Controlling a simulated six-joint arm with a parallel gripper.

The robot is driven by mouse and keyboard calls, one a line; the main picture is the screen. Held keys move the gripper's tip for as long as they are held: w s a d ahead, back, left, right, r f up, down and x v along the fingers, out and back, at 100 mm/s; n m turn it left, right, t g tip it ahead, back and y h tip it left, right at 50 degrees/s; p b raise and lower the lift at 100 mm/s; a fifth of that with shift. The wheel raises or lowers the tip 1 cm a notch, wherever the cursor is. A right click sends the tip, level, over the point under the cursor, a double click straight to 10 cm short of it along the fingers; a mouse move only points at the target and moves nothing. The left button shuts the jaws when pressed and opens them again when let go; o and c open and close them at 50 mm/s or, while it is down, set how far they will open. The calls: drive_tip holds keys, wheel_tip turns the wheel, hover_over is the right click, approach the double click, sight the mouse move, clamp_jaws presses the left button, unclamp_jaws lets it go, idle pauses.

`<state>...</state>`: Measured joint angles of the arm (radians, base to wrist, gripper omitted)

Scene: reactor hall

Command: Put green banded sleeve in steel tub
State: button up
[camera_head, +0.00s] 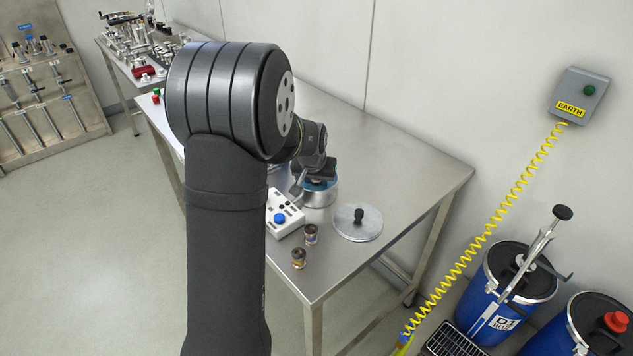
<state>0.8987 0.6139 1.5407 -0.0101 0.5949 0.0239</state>
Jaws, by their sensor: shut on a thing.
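The steel tub (320,194) is a round, shiny metal pot with a bluish inside, standing on the steel bench. My gripper (313,178) is at the tub's mouth, pointing down, with my arm partly in front of it. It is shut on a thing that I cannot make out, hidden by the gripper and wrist. I cannot tell how deep that thing is in the tub. No green band shows clearly. Two small dark banded sleeves stand on the bench near its front edge, one (311,234) behind the other (298,259); their bands look purple and orange.
A round metal lid with a black knob (358,222) lies right of the tub. A white box with a blue button (284,213) is close on the left. The bench (398,176) is clear to the right and behind. Blue drums (505,290) stand on the floor at right.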

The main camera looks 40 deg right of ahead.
drive_tip(key=shift+f, duration=0.2)
drive_tip(key=o, duration=1)
drive_tip(key=shift+a+r, duration=0.1)
drive_tip(key=shift+r, duration=0.3)
drive_tip(key=v, duration=1.1)
drive_tip(key=shift+a+r, duration=0.15)
drive_tip(key=shift+s, duration=0.1)
